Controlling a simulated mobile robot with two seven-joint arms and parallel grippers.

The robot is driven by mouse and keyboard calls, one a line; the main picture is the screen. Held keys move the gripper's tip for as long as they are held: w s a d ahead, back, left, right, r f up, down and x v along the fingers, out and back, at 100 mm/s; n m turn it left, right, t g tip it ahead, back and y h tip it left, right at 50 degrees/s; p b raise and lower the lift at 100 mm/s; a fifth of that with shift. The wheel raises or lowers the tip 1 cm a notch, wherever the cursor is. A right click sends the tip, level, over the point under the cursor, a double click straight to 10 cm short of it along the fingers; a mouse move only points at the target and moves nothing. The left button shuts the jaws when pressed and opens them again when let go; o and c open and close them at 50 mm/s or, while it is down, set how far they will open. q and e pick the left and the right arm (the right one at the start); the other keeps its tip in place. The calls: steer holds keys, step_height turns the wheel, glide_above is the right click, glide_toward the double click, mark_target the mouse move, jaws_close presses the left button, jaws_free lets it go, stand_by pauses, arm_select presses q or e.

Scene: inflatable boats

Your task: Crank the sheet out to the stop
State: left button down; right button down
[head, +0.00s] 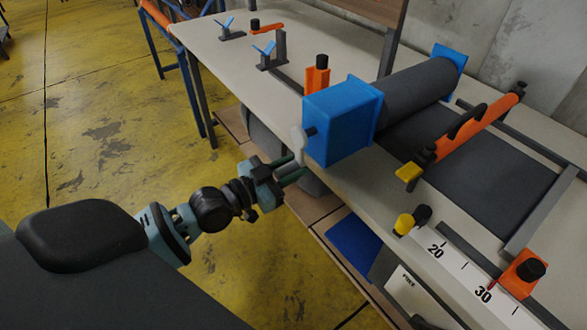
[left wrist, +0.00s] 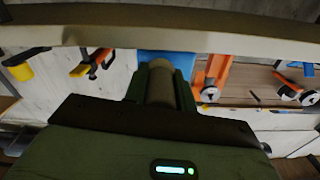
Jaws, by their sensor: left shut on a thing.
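The crank (head: 298,140) has a pale arm on the side of the blue end box (head: 338,120) of the roll (head: 415,92). My left gripper (head: 290,172) is at the crank's lower end, beside the table edge. In the left wrist view its green fingers (left wrist: 161,85) are shut on the grey cylindrical crank handle (left wrist: 161,82). The dark sheet (head: 480,195) lies flat from the roll, under the orange bar (head: 470,130). Its front edge is near a grey crossbar (head: 540,215); I cannot tell if they touch. My right gripper is not in view.
A ruler (head: 460,268) marked 20 and 30 runs along the near table edge, with an orange block (head: 524,270) with a black knob past 30. Yellow (head: 404,224) and orange (head: 317,75) fittings stand on the table (head: 230,55). The yellow floor at left is clear.

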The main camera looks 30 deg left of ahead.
mark_target(275, 175)
arm_select(q)
steer(key=shift+a, duration=0.1)
stand_by(0.4)
steer(key=c, duration=1.2)
jaws_free()
steer(key=shift+o, duration=0.2)
steer(key=shift+v, duration=3.85)
